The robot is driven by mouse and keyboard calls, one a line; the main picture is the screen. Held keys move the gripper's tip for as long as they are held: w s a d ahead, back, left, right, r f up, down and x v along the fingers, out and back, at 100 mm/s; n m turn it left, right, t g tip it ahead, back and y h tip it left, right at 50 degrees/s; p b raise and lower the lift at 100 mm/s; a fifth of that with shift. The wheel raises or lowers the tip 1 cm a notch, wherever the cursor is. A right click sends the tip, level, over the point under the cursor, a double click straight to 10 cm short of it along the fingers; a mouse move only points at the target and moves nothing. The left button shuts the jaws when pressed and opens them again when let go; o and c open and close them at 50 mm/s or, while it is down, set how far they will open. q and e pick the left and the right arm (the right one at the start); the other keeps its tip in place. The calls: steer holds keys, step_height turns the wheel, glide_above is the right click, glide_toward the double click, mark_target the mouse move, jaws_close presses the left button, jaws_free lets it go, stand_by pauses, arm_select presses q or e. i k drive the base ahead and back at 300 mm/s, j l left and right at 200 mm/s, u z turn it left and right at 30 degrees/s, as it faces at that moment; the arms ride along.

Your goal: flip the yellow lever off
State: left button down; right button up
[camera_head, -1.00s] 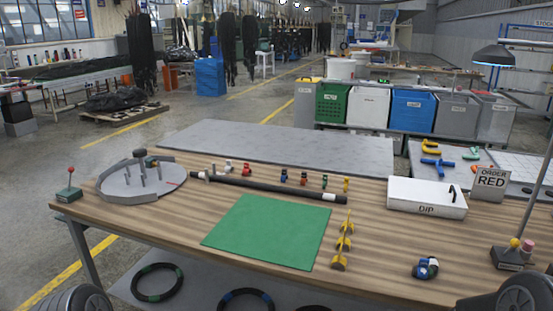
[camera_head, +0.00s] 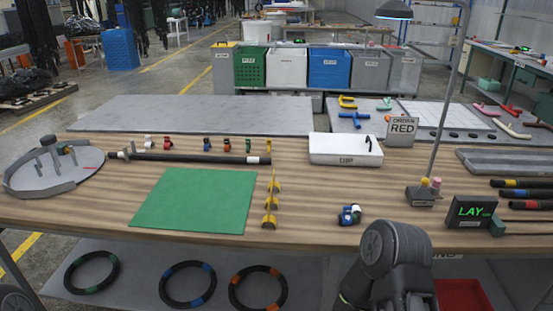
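A small dark box (camera_head: 421,196) stands on the right half of the wooden bench, at the foot of a lamp pole. A yellow knob (camera_head: 424,182) and a pink knob (camera_head: 436,183) stick up side by side from it. The yellow knob looks like the yellow lever's tip; its tilt is too small to tell. My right arm rises at the bottom right, in front of the bench, and its gripper is not visible. Only a bit of my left arm shows at the bottom left corner; its gripper is out of view. Nothing of mine touches the box.
A white DIP box (camera_head: 345,149) and an ORDER RED sign (camera_head: 402,128) stand behind.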

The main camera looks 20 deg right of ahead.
mark_target(424, 181)
steer(key=z, duration=1.5)
steer(key=i+j+z, duration=0.1)
steer(key=j+z, duration=0.15)
